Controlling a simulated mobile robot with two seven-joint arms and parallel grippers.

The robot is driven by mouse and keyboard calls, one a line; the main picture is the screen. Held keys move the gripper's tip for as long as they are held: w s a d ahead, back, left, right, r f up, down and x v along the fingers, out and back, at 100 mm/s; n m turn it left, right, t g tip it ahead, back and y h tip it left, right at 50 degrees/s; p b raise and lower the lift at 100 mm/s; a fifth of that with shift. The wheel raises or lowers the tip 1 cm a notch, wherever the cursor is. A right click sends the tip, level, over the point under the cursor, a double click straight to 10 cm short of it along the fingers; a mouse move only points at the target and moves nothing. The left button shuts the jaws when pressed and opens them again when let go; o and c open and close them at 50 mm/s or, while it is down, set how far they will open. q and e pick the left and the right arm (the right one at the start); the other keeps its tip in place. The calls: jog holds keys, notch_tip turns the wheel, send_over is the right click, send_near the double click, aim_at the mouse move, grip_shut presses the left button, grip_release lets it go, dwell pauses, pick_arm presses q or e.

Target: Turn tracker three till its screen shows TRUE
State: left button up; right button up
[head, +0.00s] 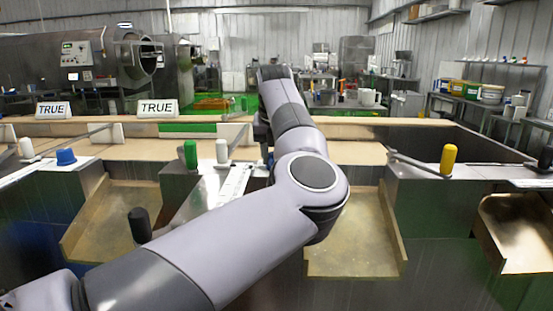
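Two white signs stand on the ledge at the back left, and both read TRUE: the left sign (53,111) and the right sign (157,108). No third screen shows, and no number marks a tracker. Levers with coloured knobs stand along the front: a blue knob (66,157), a green knob (190,153), a white knob (222,151), a yellow knob (449,158) and a black knob (138,225). My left arm crosses the middle. Dark parts of my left gripper (263,132) seem to show behind its forearm; the fingers are hidden. My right gripper is out of view.
Tan chutes slope down at the left (105,222), in the middle (352,240) and at the right (518,232). A metal drum machine (85,65) stands behind at the left. Shelves with tubs (490,94) line the right wall. My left arm hides much of the centre.

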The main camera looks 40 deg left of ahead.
pick_arm(q)
jog(key=shift+f+m+t+h+b, duration=0.1)
jog(key=shift+m+t+h+b, duration=0.3)
jog(key=shift+m, duration=0.5)
jog(key=m+b, duration=0.1)
jog(key=m, duration=0.1)
jog(key=shift+m+h, duration=0.3)
jog(key=shift+m, duration=0.1)
jog(key=shift+m+h+b, duration=0.5)
jog(key=shift+m+h, duration=0.3)
jog(key=shift+m, duration=1.2)
jog(key=o, duration=1.1)
jog(key=shift+c, duration=0.2)
jog(key=shift+r, duration=0.2)
jog(key=v, duration=0.7)
